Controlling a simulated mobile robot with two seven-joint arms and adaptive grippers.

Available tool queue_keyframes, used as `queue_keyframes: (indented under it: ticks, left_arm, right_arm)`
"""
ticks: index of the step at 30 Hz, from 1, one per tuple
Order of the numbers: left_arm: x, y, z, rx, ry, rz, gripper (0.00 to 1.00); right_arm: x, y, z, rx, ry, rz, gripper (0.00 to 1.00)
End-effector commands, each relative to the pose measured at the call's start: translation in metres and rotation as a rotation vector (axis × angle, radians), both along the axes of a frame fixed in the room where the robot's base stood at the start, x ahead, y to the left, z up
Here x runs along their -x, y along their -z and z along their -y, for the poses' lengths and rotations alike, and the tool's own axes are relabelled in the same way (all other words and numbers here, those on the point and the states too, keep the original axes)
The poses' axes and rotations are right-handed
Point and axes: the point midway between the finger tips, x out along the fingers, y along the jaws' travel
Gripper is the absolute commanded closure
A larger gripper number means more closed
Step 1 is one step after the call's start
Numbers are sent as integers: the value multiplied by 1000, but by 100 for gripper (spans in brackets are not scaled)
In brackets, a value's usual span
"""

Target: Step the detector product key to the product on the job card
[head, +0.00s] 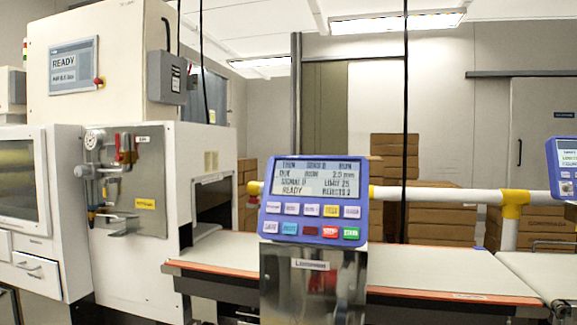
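A blue control panel (314,200) stands in the middle on a metal post, facing me. Its display (308,178) shows several lines of dark text; I make out "2.5 mm", "READY" and a rejects line, while the product line is too small to read surely. Under it are two rows of keys (311,221): pale ones and a yellow one (331,211) above, blue, dark red, red and green (351,233) ones below. The key labels are too small to read surely. I cannot pick out a job card. Neither gripper shows.
A pale conveyor belt (430,268) runs behind the panel, out of a white machine (125,70) at left with its own "READY" screen (73,65). A white and yellow rail (450,195) and brown cartons (395,158) are behind. Another blue panel (566,165) is cut off at right.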

Motion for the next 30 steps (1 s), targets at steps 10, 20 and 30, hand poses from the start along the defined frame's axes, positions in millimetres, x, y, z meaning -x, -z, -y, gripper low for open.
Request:
queue_keyframes:
  ticks: [10, 20, 30]
  left_arm:
    - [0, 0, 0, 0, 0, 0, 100]
    - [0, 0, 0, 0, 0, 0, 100]
    - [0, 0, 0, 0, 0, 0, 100]
  right_arm:
    - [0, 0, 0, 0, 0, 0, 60]
    - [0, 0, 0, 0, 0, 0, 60]
    - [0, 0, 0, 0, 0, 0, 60]
